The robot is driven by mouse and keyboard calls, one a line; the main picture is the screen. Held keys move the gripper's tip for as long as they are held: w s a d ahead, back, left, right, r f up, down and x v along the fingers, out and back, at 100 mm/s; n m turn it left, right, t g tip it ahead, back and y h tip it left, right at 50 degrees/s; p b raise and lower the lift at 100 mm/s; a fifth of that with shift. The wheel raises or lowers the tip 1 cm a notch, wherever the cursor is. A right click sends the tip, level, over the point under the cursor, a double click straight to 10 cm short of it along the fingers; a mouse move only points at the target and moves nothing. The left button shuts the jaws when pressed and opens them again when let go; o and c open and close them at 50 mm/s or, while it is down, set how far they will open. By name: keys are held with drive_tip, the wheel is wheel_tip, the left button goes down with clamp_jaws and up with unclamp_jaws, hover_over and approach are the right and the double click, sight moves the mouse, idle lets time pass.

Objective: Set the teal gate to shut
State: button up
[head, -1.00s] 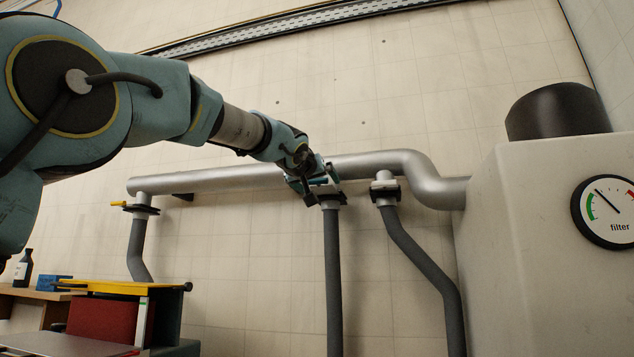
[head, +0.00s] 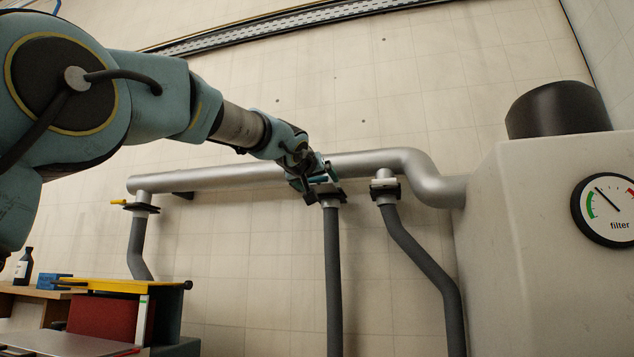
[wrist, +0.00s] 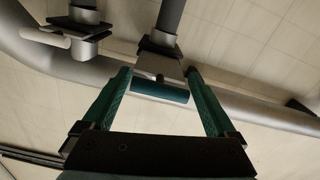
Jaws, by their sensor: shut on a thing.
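The teal gate (wrist: 160,58) sits on the middle vertical hose under the wide silver duct. Its teal handle bar (wrist: 160,91) lies crosswise between my fingers in the wrist view. My gripper (wrist: 158,75) is shut on this handle, with one teal finger at each end of it. In the head view my gripper (head: 318,190) is at the middle branch just below the duct. It hides most of the gate there, and only the dark body (head: 331,200) shows beside it. How far the gate plate is slid in is hard to tell.
The silver duct (head: 235,178) runs just behind my gripper. A white-plated gate (head: 385,188) is close on the right, and a yellow-handled gate (head: 140,207) is at the left. The filter housing (head: 540,240) with its gauge stands right. A yellow-topped machine (head: 125,287) is low left.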

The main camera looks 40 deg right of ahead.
sight(323, 187)
drive_tip(key=shift+p+x, duration=1.45)
drive_tip(key=shift+x, duration=1.65)
clamp_jaws()
drive_tip(key=shift+r, duration=0.15)
drive_tip(key=o, duration=1.6)
unclamp_jaws()
drive_tip(key=shift+d, duration=0.1)
drive_tip(key=shift+s+a+b, duration=0.3)
drive_tip(key=shift+a+b, duration=0.05)
drive_tip(key=shift+a, duration=0.05)
drive_tip(key=b+v, duration=0.3)
drive_tip(key=v, duration=0.6)
drive_tip(key=shift+s+a+b, duration=0.15)
drive_tip(key=shift+a+b, duration=0.15)
drive_tip(key=shift+a, duration=0.1)
